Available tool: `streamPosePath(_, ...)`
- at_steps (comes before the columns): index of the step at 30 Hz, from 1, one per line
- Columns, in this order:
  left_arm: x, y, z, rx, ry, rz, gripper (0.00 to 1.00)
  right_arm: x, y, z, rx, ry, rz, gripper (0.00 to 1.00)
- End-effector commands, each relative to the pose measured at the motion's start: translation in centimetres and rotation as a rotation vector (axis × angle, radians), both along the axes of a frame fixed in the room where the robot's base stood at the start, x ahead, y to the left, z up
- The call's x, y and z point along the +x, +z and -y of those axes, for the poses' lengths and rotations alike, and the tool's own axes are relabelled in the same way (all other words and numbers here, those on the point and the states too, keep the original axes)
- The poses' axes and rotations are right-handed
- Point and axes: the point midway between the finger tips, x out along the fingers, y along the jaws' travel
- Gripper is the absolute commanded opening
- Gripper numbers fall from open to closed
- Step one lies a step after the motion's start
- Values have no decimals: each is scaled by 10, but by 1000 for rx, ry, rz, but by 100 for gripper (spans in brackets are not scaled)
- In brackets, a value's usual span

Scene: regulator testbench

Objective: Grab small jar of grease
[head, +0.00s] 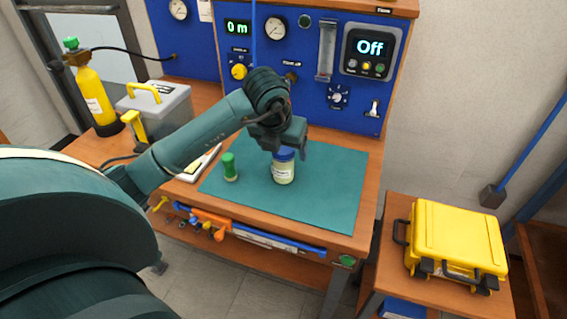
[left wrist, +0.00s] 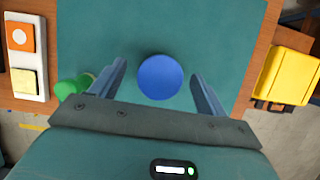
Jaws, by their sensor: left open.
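The small jar of grease (head: 283,170) stands upright on the green mat; it has a pale yellowish body with a label and a blue lid. In the left wrist view its round blue lid (left wrist: 160,77) shows from above, between and a little beyond the two fingers. My left gripper (head: 288,151) is above the jar, pointing down, and hides part of the lid in the head view. In the left wrist view its fingers (left wrist: 159,88) are apart, with visible gaps on both sides of the lid. My right gripper is in neither view.
A small green-capped bottle (head: 230,168) stands on the mat (head: 333,197) left of the jar. A blue panel with gauges and an "Off" display (head: 370,47) rises behind. A yellow case (head: 455,240) sits on a lower table at right. The mat's right side is clear.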

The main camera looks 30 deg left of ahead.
Motion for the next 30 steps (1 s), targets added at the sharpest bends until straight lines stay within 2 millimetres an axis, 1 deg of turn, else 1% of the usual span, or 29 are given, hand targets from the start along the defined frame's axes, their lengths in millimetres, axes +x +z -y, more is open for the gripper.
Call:
streamPosePath(3,7,-16,-1,-1,1,-3,75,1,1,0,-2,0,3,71)
streamPosePath(6,10,-23,-2,-1,0,-2,75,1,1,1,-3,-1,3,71)
streamPosePath(14,11,-24,-2,-1,-1,0,74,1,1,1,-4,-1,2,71)
streamPosePath(30,11,-24,-2,-1,-1,0,30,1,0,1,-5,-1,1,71)
